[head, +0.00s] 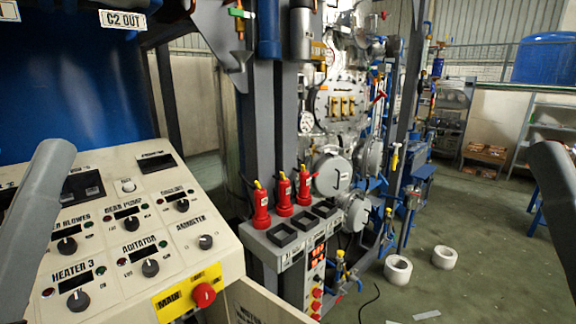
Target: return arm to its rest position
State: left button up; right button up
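A grey link of my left arm (36,225) rises from the lower left edge, in front of the control panel (205,222). A dark grey link of my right arm (556,190) shows at the right edge, over the open floor. Both links end in rounded tops. Neither gripper shows in the head view, so I cannot see their fingers or whether they hold anything. I see no contact between the arm links and the equipment.
The panel has several knobs and a red button (204,295) on a yellow plate. Red bottle-like units (284,197) stand right of it. Steel distillation equipment (340,105) fills the middle. White rolls (398,269) lie on the green floor (490,235), which is mostly clear at right.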

notch_tip(320, 180, up, 30)
jog(key=r+p, duration=0.1)
jog(key=p, duration=2.7)
notch_tip(320, 180, down, 62)
jog(key=b, duration=6.1)
jog(key=shift+r, duration=0.25)
